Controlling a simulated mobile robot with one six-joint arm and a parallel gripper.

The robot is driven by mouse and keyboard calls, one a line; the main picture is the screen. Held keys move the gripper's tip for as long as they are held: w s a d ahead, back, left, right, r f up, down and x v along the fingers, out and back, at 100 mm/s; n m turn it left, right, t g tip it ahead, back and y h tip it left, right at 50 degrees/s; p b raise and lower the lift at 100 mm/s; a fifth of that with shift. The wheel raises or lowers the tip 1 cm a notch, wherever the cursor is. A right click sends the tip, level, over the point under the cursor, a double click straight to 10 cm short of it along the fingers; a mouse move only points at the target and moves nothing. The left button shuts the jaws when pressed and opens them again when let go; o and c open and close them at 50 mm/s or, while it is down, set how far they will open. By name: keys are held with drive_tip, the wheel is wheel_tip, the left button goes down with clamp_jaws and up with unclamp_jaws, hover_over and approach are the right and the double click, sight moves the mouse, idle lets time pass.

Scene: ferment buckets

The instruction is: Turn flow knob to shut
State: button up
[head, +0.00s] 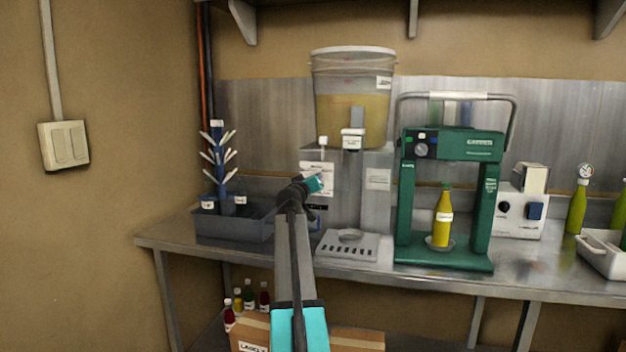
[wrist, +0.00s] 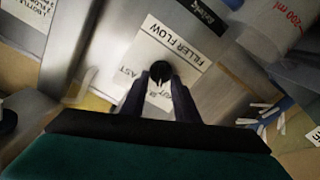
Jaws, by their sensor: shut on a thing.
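The flow knob (wrist: 160,70) is small, round and black in the wrist view. It sits on a white label (wrist: 172,50) that reads "FILLER FLOW", with part of "FAST" below it. My gripper (wrist: 160,82) has its two dark fingers shut on the knob, one on each side. The lower part of the label is partly covered by the fingers, and I cannot tell the knob's exact setting. In the head view the arm end reaches the front of the grey filler stand (head: 376,205) and hides the knob.
A bucket of amber liquid (head: 350,110) stands on the filler stand. A slotted drip tray (head: 347,246) lies in front. A green capper (head: 445,190) holding a yellow bottle (head: 442,220) stands to the right. A grey bin (head: 232,222) with a bottle tree (head: 218,165) stands to the left.

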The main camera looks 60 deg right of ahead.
drive_tip(key=shift+w+a+f+n+p, duration=0.15)
drive_tip(key=shift+n+p, duration=0.2)
drive_tip(key=shift+n, duration=0.65)
drive_tip(key=shift+w+d+f+n+p, duration=0.1)
drive_tip(key=shift+n+p, duration=0.2)
drive_tip(key=shift+n, duration=0.7)
drive_tip(key=shift+a, duration=0.1)
drive_tip(key=o, duration=1.1)
drive_tip(key=shift+c, duration=0.2)
drive_tip(key=shift+r, duration=0.1)
drive_tip(key=shift+s+a, duration=0.1)
drive_tip(key=shift+s, duration=0.05)
